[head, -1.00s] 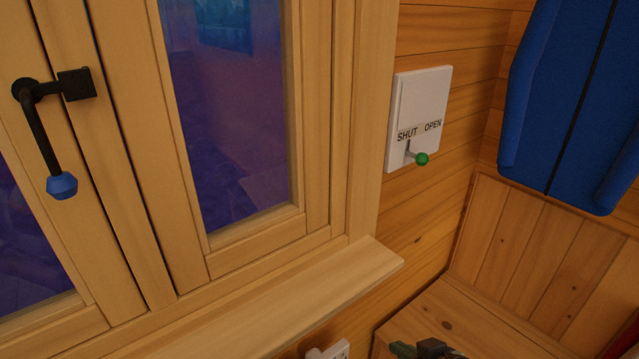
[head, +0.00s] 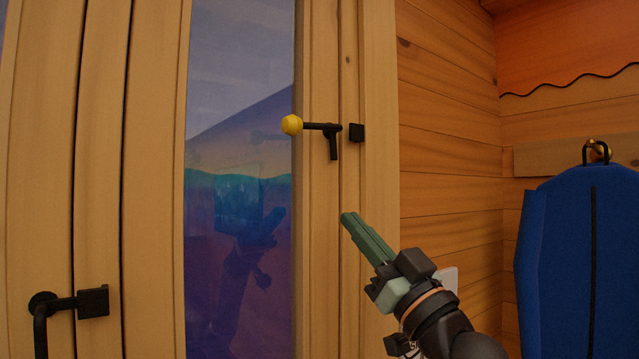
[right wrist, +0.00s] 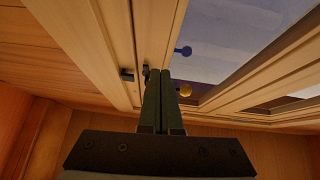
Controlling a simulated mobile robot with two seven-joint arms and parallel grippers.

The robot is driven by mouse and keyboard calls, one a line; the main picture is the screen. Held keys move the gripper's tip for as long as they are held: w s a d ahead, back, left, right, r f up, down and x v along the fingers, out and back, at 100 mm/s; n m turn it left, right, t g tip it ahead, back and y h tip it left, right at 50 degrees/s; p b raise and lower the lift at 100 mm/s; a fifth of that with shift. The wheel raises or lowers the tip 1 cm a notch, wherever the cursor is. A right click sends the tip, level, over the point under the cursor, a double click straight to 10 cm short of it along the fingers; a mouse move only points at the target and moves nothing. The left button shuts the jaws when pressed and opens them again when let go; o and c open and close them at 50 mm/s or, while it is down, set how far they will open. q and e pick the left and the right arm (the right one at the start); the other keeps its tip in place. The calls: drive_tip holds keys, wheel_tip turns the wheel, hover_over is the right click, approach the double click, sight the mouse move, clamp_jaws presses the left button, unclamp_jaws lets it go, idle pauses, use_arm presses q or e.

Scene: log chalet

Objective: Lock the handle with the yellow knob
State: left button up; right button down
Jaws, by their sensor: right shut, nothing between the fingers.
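The yellow knob (head: 291,124) sits on the left end of a black handle (head: 320,126) on the window frame. The handle lies roughly level, its arm pointing left over the glass, with a short stub hanging down. A black catch block (head: 357,132) is just right of it. My right gripper (head: 348,218) is shut and empty, below and slightly right of the handle and apart from it. In the right wrist view the shut fingers (right wrist: 164,76) point toward the frame, with the yellow knob (right wrist: 184,90) just right of them. My left gripper is not in view.
A second black handle (head: 62,303) is at lower left on the window's middle post. A blue jacket (head: 580,265) hangs on a hook at right. The space before the glass is free.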

sight(320, 124)
drive_tip(key=s+r+n+y, duration=0.2)
drive_tip(key=s+r+y, duration=0.2)
drive_tip(key=r, duration=0.7)
drive_tip(key=shift+s+a+n+y, duration=0.35)
drive_tip(key=shift+s+n+y, duration=0.05)
drive_tip(key=p+x, duration=0.5)
drive_tip(key=x, duration=0.6)
drive_tip(key=shift+w+f, duration=0.1)
drive_tip(key=shift+f, duration=1.1)
drive_tip(key=shift+w+f, duration=0.15)
drive_tip(key=shift+f, duration=1.05)
drive_tip(key=shift+d, duration=0.1)
drive_tip(key=shift+s+b, duration=0.1)
drive_tip(key=shift+b, duration=0.2)
